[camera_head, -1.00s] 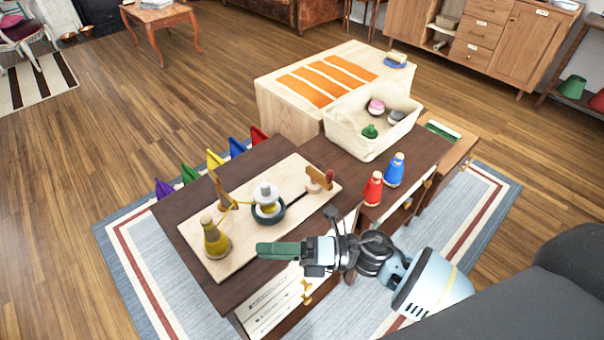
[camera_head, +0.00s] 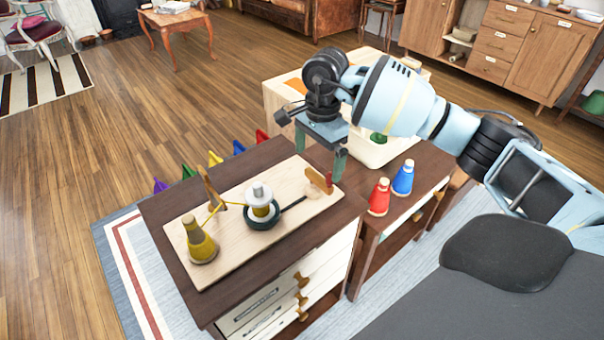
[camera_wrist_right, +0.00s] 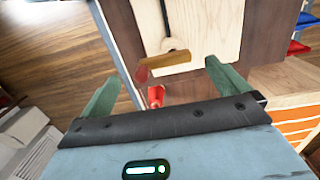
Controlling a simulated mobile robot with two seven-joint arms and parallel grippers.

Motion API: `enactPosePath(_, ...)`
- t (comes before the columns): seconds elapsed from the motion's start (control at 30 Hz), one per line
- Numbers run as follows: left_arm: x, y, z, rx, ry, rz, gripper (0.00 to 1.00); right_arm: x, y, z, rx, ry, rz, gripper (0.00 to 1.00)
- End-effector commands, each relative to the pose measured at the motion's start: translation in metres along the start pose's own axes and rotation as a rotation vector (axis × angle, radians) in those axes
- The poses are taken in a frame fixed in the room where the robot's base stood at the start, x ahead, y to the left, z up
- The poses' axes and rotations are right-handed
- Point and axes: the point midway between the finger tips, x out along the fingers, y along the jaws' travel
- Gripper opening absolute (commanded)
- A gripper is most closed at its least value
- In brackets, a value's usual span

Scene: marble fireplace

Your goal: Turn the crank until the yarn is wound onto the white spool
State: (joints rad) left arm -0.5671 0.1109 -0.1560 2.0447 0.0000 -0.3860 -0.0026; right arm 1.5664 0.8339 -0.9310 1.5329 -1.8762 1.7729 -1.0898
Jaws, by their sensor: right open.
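The pale winder board (camera_head: 290,222) lies on the dark cabinet. It carries a yellow yarn cone (camera_head: 201,243), a wooden guide (camera_head: 212,190) and the white spool (camera_head: 258,191) on a dark round base. Yellow yarn runs from the cone past the guide to the spool, and yellow shows on the spool's lower part. The wooden crank handle (camera_head: 318,179) with a red end is at the board's right end. My right gripper (camera_head: 321,166) is open above the handle. In the right wrist view the handle (camera_wrist_right: 170,62) lies between the open green fingertips, apart from both. My left gripper is out of view.
A red cone (camera_head: 378,197) and a blue cone (camera_head: 403,178) stand to the right of the handle. A pale basket (camera_head: 372,154) is behind, partly hidden by my right arm.

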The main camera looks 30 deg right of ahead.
Motion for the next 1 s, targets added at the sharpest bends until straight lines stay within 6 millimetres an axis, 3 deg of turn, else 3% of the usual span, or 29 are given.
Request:
enactPosePath(0.1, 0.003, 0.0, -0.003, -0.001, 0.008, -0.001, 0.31, -0.009, -0.001, -0.013, 0.001, 0.048, -0.001, 1.0)
enactPosePath(0.33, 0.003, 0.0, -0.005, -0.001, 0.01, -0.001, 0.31, -0.006, -0.001, -0.015, 0.001, 0.052, 0.0, 1.0)
enactPosePath(0.8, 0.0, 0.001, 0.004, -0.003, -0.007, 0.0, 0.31, 0.056, -0.001, -0.016, 0.001, 0.049, 0.0, 1.0)
enactPosePath(1.0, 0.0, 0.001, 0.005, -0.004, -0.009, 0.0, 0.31, 0.068, -0.002, -0.017, 0.001, 0.049, -0.003, 1.0)
